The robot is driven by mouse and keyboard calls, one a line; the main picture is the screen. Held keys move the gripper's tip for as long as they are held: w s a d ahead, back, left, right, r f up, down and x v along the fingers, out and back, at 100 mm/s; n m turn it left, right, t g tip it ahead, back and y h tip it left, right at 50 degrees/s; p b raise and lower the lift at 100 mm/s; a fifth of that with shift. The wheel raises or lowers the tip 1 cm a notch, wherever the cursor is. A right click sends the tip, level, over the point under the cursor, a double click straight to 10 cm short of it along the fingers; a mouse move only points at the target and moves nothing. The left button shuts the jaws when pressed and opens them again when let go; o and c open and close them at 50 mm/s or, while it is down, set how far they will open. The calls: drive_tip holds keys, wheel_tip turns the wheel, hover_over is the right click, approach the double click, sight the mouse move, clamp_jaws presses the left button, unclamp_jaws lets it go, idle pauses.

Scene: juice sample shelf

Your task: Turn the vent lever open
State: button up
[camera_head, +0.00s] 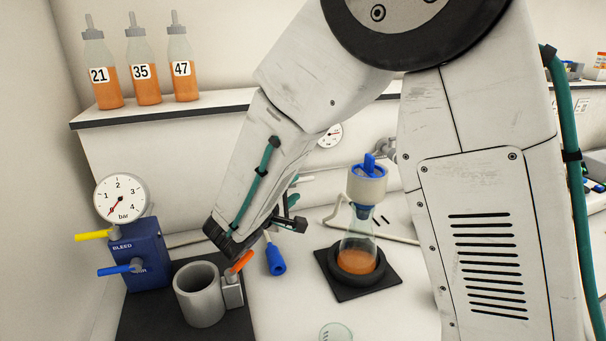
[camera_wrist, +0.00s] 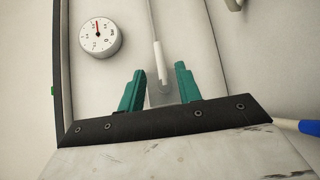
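My gripper (camera_wrist: 160,80) has two green fingers standing apart, with a pale upright lever-like rod (camera_wrist: 158,58) showing between or beyond them. The rod's lower end is over a grey plate. I cannot tell whether the fingers touch it, and no label reads "vent". In the head view my gripper (camera_head: 294,190) is mostly hidden behind my arm, near the back wall. An orange handle (camera_head: 241,262) sits on a grey block beside a metal cup (camera_head: 199,292). A yellow lever (camera_head: 93,236) and a blue lever (camera_head: 119,270) are on a blue block marked BLEED.
A flask (camera_head: 356,258) with a blue-topped funnel (camera_head: 367,184) stands on a black pad, right of my gripper. A blue-handled tool (camera_head: 275,258) lies nearby. Numbered bottles (camera_head: 142,75) stand on a shelf (camera_head: 180,107). A wall gauge (camera_wrist: 100,37) is left of the rod.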

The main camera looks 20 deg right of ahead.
sight(305, 180)
drive_tip(key=x, duration=0.8)
drive_tip(key=shift+s+d, duration=0.1)
drive_tip(key=shift+s, duration=0.05)
clamp_jaws()
